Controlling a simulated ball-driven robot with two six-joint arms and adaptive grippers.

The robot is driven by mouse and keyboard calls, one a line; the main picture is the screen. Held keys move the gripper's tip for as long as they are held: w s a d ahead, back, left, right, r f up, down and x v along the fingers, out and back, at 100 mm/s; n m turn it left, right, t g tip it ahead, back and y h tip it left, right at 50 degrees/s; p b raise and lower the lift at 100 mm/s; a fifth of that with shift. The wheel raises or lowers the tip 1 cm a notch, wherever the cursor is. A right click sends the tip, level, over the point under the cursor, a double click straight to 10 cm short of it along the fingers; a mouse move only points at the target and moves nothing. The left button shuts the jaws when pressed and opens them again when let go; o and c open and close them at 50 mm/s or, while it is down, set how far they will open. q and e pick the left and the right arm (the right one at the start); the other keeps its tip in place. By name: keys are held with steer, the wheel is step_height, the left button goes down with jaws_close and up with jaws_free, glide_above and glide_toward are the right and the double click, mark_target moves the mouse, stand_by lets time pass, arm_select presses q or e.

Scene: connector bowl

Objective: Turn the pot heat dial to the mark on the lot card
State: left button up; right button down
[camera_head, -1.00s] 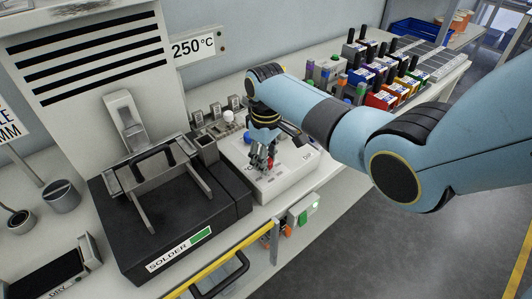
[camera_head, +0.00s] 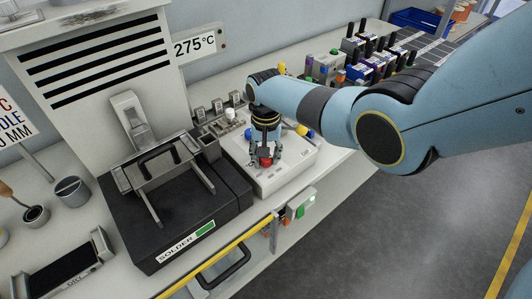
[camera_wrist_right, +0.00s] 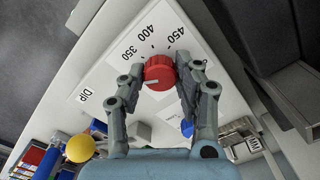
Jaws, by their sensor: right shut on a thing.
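The red heat dial (camera_wrist_right: 158,73) sits on the sloped white control box (camera_head: 292,172) beside the soldering pot (camera_head: 178,222). My right gripper (camera_head: 265,161) comes down from above. In the right wrist view its fingers (camera_wrist_right: 161,70) are on both sides of the dial and shut on it. A scale with 350, 400 and 450 is printed around the dial. A pale line shows on the dial's lower left, away from those numbers. A card (camera_head: 12,115) at the left edge is cut off. My left gripper is out of view.
A yellow rail (camera_head: 215,258) runs along the bench front. A yellow ball (camera_wrist_right: 80,148) and a blue part (camera_wrist_right: 187,127) lie near the gripper in the wrist view. Dark cups (camera_head: 72,190) stand at left.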

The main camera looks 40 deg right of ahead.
steer(key=m, duration=0.5)
steer(key=shift+m, duration=0.4)
stand_by(0.3)
steer(key=c, duration=0.9)
jaws_free()
steer(key=shift+c, duration=0.2)
step_height(320, 180, up, 12)
